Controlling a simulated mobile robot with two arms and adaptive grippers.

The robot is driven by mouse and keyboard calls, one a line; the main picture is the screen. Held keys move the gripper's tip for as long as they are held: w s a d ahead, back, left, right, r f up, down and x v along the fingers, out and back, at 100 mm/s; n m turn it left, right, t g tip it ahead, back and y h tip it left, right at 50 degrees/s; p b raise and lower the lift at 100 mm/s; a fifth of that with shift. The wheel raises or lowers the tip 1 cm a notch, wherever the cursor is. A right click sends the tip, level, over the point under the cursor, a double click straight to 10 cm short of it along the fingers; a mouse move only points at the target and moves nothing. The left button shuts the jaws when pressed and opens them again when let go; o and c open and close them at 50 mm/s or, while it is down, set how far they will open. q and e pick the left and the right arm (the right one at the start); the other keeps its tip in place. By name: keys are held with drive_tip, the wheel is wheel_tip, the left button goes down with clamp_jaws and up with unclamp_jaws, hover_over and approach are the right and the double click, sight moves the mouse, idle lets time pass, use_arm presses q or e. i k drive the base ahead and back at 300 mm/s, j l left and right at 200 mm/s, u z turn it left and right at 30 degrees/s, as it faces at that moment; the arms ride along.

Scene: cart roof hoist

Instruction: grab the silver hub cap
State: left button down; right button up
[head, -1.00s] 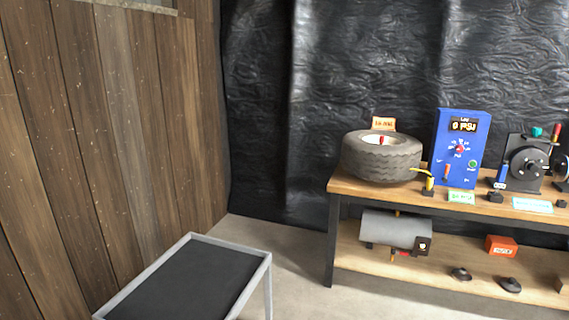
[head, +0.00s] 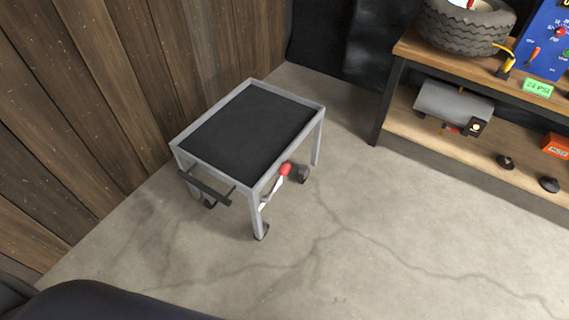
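No silver hub cap can be made out in the head view. A grey-framed cart (head: 262,184) with an empty black top stands on the floor near the wooden wall. It has a dark handle bar (head: 205,187) at its near end and a red-tipped lever (head: 285,169) low on its right side. Neither of my grippers is in view.
A wooden workbench (head: 398,118) stands at the upper right. It bears a tyre (head: 465,31), a blue gauge box (head: 546,42) and a green label (head: 538,87); a grey cylinder (head: 452,103) and an orange box (head: 556,146) sit on its lower shelf. The cracked concrete floor is clear in front.

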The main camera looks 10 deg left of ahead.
sight(506, 165)
drive_tip(key=z, duration=1.25)
drive_tip(key=i+j, duration=0.15)
drive_tip(key=i, duration=0.15)
drive_tip(key=i+j+z, duration=0.15)
drive_tip(key=i, duration=0.15)
